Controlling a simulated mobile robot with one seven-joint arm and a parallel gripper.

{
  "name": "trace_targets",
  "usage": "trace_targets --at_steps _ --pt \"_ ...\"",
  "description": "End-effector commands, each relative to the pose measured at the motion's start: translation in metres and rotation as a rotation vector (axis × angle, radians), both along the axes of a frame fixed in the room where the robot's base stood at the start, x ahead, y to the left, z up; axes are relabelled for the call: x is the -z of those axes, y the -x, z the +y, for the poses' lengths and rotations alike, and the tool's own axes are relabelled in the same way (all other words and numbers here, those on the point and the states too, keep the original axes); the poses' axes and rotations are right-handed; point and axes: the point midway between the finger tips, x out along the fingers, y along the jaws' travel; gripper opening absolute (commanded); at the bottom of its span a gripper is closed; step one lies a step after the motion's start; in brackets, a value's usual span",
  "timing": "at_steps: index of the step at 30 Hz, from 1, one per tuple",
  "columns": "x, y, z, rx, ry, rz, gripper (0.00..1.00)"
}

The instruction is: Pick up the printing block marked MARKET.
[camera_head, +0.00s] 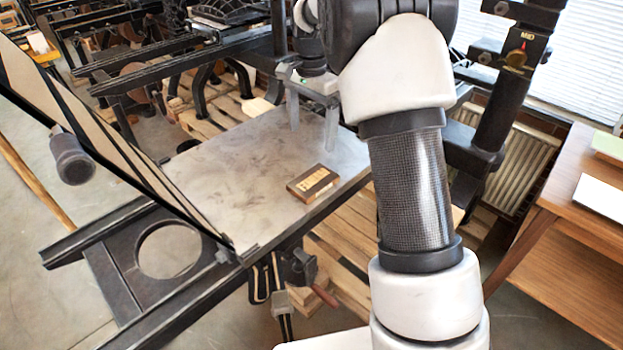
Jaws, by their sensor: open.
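A small brown printing block (313,183) lies flat on the grey metal press bed (235,170), near its front right edge. Its top carries a paler panel with marks too small to read, so I cannot tell whether it says MARKET. My gripper (312,142) is above the bed, behind the block, with its two fingers pointing down and apart. It is open and nothing shows between the fingers. The gripper is clear of the block. My arm hides part of the bed's right side.
A raised hinged frame (95,130) with a dark handle stands left of the bed. A black press upright (495,110) stands behind my arm at right. A wooden table (575,225) with papers is at far right. Wooden pallets lie below the bed. Most of the bed is clear.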

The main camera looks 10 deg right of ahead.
Motion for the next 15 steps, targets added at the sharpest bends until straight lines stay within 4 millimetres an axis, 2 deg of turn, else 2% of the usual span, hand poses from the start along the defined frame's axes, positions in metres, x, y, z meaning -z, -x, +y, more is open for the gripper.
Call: trace_targets --at_steps 3,9,15 --pt "0.029 0.002 0.000 -0.001 0.000 0.005 0.84" --pt "0.071 0.001 -0.001 -0.001 0.000 0.004 0.84" --pt "0.094 0.001 -0.001 -0.002 0.000 0.000 0.84"
